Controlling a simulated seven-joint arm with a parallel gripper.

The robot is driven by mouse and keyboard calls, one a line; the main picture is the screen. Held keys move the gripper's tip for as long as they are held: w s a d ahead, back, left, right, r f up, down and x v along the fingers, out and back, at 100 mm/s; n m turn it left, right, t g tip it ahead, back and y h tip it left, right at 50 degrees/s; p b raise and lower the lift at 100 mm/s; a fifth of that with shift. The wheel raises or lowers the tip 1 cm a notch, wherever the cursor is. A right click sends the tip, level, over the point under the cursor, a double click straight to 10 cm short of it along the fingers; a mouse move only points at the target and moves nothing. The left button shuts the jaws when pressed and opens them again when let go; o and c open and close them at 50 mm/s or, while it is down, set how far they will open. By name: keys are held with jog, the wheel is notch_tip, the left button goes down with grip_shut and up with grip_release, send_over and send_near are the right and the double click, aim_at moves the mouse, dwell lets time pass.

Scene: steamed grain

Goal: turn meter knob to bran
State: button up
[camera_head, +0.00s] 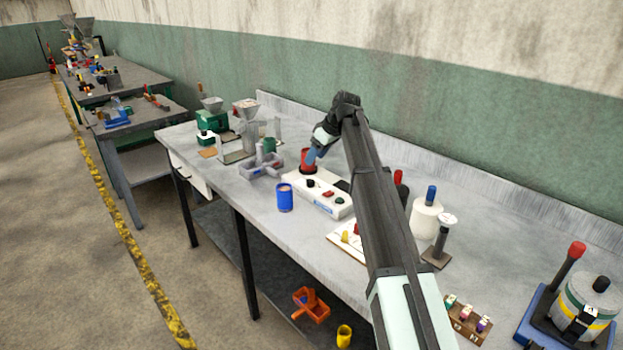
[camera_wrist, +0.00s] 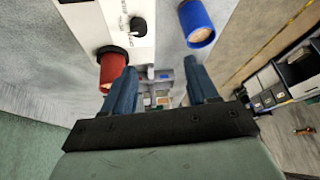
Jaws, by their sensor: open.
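The meter is a long white box (camera_head: 322,198) on the workbench. It has a black knob (camera_head: 311,184) near its left end, and a red and a green part further right on its top. The knob also shows in the wrist view (camera_wrist: 137,26), with small marks beside it that I cannot read. My gripper (camera_head: 311,157) is open and empty, with blue fingers, beyond the knob and apart from it. In the wrist view my gripper (camera_wrist: 161,88) has its left finger close beside a red cup (camera_wrist: 112,67). Whether they touch is unclear.
The red cup (camera_head: 305,154) stands at the meter's far left end. A blue cup (camera_head: 285,198) stands in front of the meter, near the bench edge. My arm hides part of the bench on the right.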

aim_at(310, 180)
jog(key=shift+n+h, duration=0.3)
jog(key=shift+h, duration=0.1)
jog(key=x, duration=0.4)
jog(key=w+d+x, duration=0.1)
jog(key=x, duration=0.3)
jog(key=w+d+x, duration=0.1)
jog(key=x, duration=0.3)
jog(key=shift+d+f, duration=0.1)
jog(key=shift+f, duration=0.15)
jog(key=c, duration=1.1)
